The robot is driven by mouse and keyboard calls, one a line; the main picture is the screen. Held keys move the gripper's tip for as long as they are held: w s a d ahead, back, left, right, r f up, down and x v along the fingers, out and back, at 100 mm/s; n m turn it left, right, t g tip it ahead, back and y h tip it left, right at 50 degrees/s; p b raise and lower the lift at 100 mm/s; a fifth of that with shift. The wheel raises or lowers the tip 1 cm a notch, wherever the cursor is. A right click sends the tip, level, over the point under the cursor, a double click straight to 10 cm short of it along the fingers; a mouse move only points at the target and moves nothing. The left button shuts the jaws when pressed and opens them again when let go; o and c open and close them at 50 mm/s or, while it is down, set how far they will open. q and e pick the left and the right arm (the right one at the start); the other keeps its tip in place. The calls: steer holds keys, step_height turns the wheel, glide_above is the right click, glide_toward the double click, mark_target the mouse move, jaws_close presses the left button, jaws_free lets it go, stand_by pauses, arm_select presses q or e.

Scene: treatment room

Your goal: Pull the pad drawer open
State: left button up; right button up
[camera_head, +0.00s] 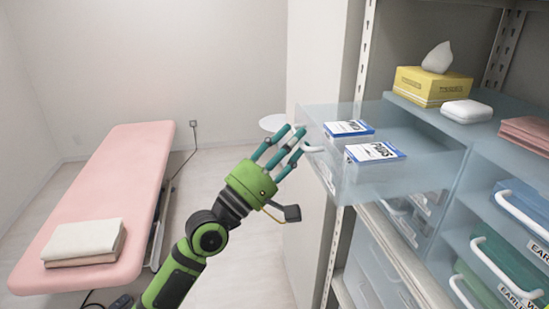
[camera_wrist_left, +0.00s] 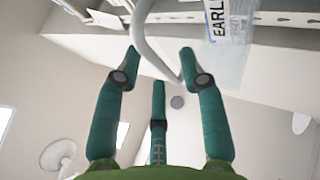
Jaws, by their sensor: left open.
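The pad drawer (camera_head: 400,179) is a translucent blue drawer at the upper shelf level in the head view. It stands well out from the shelf front, with two white-and-blue pad packs (camera_head: 374,152) inside. Its pale handle (camera_head: 315,149) is on the left-facing front, partly hidden by my fingers. My left gripper (camera_head: 288,142) is open at this handle. In the left wrist view, a pale curved handle (camera_wrist_left: 143,42) passes between the spread fingers (camera_wrist_left: 160,62); contact is unclear. A label (camera_wrist_left: 217,20) shows beside it. My right gripper is not in view.
A yellow tissue box (camera_head: 432,87) and a white case (camera_head: 467,111) sit on the shelf. Other drawers with white handles (camera_head: 504,267) are at lower right. A pink treatment bed (camera_head: 110,185) with folded towels (camera_head: 84,240) stands left. Floor between is mostly clear.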

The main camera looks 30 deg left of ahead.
arm_select(q)
steer(key=v, duration=1.1)
steer(key=shift+s, duration=0.25)
steer(key=shift+a+f, duration=0.15)
steer(key=shift+f, duration=0.05)
